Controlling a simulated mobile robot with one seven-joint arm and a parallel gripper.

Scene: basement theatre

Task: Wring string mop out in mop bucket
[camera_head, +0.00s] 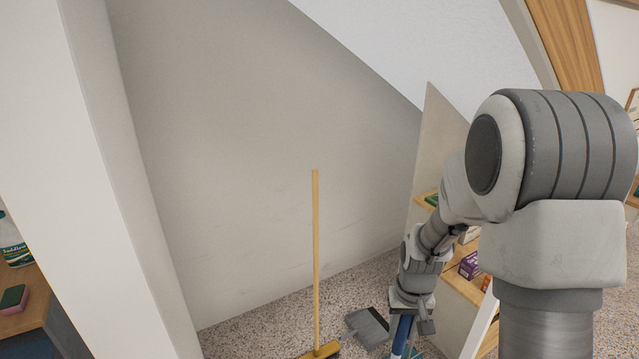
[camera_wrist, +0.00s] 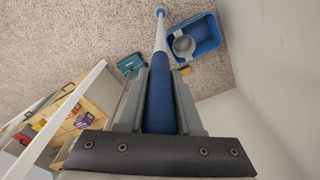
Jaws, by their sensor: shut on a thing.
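My gripper (camera_wrist: 165,78) is shut around the thick blue grip of a long pole (camera_wrist: 160,105) in the wrist view. The pole turns white farther off and ends in a blue tip near the top edge. No mop strings show, so I cannot confirm that this is the string mop. A blue bucket (camera_wrist: 209,34) with a round grey wringer (camera_wrist: 184,46) stands on the floor, right of the pole. In the head view, my gripper (camera_head: 408,322) is low right of centre, with the blue pole below it. The bucket does not show there.
A broom (camera_head: 316,260) stands upright near the wall, left of a grey dustpan (camera_head: 369,326). A wooden shelf (camera_head: 460,284) with boxes stands beside my arm. A teal object (camera_wrist: 131,65) lies on the floor left of the pole. A white wall post (camera_head: 120,200) bounds the left.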

